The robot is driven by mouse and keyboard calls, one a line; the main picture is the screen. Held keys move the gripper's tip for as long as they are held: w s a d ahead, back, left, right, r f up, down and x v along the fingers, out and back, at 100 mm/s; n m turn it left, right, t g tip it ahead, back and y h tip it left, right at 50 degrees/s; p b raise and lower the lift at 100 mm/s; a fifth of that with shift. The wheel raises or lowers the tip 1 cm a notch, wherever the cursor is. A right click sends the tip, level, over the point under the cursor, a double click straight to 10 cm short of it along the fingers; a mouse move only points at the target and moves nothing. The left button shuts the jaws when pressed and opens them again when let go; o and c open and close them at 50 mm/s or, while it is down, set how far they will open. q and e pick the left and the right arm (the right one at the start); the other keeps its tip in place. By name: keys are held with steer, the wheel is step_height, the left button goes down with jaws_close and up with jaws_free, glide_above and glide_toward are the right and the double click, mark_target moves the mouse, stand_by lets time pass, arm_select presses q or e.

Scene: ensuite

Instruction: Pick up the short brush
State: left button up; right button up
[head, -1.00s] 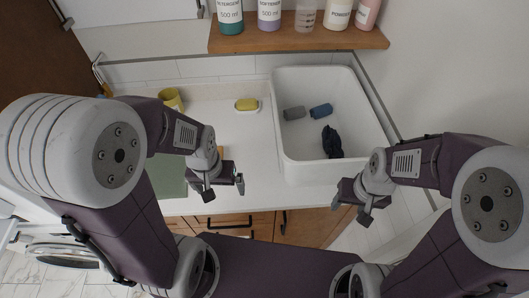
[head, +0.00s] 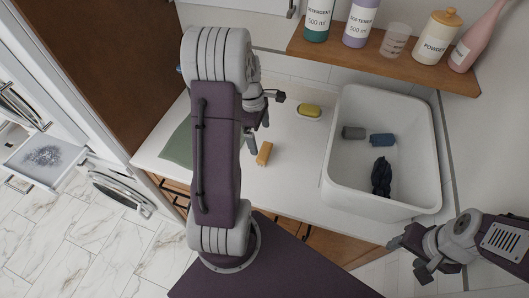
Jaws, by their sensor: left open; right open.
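A small tan, block-like object (head: 264,153) lies on the white counter left of the basin; it may be the short brush, but bristles cannot be made out. My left gripper (head: 271,108) is open and empty, just above and beyond this object in the picture, apart from it. My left arm hides part of the counter. My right gripper (head: 407,259) is open and empty at the lower right, in front of the basin.
A white basin (head: 332,185) holds grey and blue rolled cloths and a dark crumpled cloth. A yellow bar (head: 310,111) sits on a white dish. A wooden shelf (head: 350,57) carries bottles above. A green mat (head: 178,147) lies at left. The counter between brush and basin is clear.

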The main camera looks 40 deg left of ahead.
mark_target(265, 151)
arm_select(q)
steer(key=f, duration=0.1)
steer(key=d+f, duration=0.1)
steer(key=f, duration=0.1)
steer(key=shift+f, duration=0.2)
steer(key=shift+w+f, duration=0.1)
steer(key=shift+f, duration=0.05)
steer(key=f, duration=0.4)
steer(key=shift+d+f+p, duration=0.3)
steer(key=shift+d+p, duration=0.1)
steer(key=shift+w+f, duration=0.1)
steer(key=shift+f, duration=0.15)
steer(key=c, duration=1.3)
steer(key=shift+c, duration=0.2)
steer(key=shift+r, duration=0.2)
